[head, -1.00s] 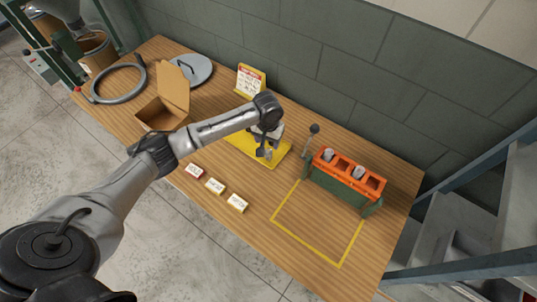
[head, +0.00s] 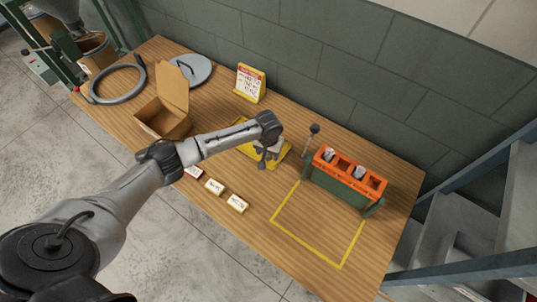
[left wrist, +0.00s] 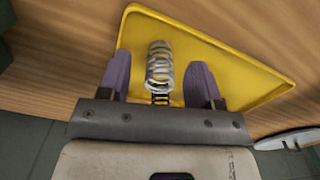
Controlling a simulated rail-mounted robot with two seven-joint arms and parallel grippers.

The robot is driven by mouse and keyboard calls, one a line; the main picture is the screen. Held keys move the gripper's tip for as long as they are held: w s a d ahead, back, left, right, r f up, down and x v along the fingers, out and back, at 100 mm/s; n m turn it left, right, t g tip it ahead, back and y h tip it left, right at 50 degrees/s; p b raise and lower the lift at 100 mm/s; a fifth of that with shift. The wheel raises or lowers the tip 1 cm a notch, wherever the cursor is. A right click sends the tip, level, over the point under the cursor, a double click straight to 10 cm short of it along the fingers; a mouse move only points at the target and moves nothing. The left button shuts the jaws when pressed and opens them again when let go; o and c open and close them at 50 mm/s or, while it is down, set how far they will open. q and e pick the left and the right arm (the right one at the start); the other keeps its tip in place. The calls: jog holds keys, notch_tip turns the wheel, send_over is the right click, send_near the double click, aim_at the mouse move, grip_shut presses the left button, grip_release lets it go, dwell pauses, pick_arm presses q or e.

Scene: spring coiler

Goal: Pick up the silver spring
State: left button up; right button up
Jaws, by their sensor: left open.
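The silver spring (left wrist: 160,66) stands out in the left wrist view, over the yellow tray (left wrist: 215,60). My left gripper (left wrist: 160,80) is open, with one purple-grey finger on each side of the spring and a gap to both. I cannot tell how far along the fingers' depth the spring sits. In the head view my left gripper (head: 263,160) is over the yellow tray (head: 285,152), and the arm and gripper hide the spring there. My right gripper is not in view.
An orange-topped green rack (head: 345,180) with a lever stands at the right. A yellow taped outline (head: 305,250) lies in front of it. An open cardboard box (head: 165,118) stands to the left. Small labelled blocks (head: 237,203) lie near the front edge, and a sign (head: 250,82) stands behind.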

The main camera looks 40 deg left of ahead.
pick_arm(q)
jog(key=shift+c, duration=0.2)
jog(key=c, duration=0.9)
jog(key=shift+c, duration=0.2)
